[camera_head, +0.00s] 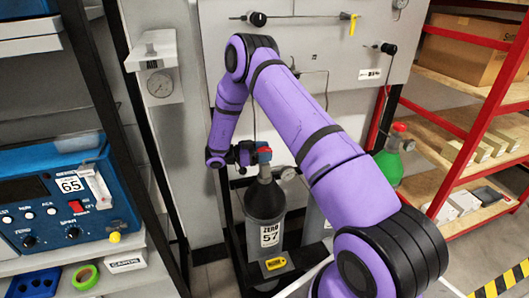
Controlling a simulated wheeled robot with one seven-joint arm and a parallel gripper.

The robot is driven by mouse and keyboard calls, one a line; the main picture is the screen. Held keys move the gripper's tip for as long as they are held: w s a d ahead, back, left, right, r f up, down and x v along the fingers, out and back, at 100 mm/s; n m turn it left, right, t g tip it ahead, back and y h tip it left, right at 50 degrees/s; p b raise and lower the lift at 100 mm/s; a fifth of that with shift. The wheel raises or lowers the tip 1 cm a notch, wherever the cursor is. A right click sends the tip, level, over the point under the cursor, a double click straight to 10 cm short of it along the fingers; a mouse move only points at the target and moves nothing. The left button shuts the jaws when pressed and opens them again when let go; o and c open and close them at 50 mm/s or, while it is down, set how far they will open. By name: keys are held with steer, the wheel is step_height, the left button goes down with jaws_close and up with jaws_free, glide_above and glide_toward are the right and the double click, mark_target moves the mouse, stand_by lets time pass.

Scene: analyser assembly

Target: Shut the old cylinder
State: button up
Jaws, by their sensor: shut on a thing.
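A dark grey cylinder (266,203) labelled ZERO 57 stands upright in a black stand below the wall panel. At its top is a valve (265,154) with a red and blue part. My gripper (254,154) comes in from the left at valve height and is shut on the valve's handwheel. The fingers are small and dark here, so the exact grip is hard to see. A gauge (289,174) sits to the right of the valve. My purple arm hides part of the area right of the cylinder.
A green cylinder (390,166) with a red top stands further right, beside red-framed shelves (468,140) with boxes. A blue analyser (65,200) sits on the left rack. A yellow tag (275,264) lies on the stand's front.

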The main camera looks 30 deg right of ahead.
steer(key=m+g+y, duration=0.4)
steer(key=g, duration=0.1)
steer(key=shift+g, duration=0.3)
steer(key=shift+m+g+y, duration=1.3)
steer(key=shift+m+y, duration=0.4)
steer(key=shift+y, duration=0.6)
steer(key=shift+f, duration=0.1)
steer(key=o, duration=0.9)
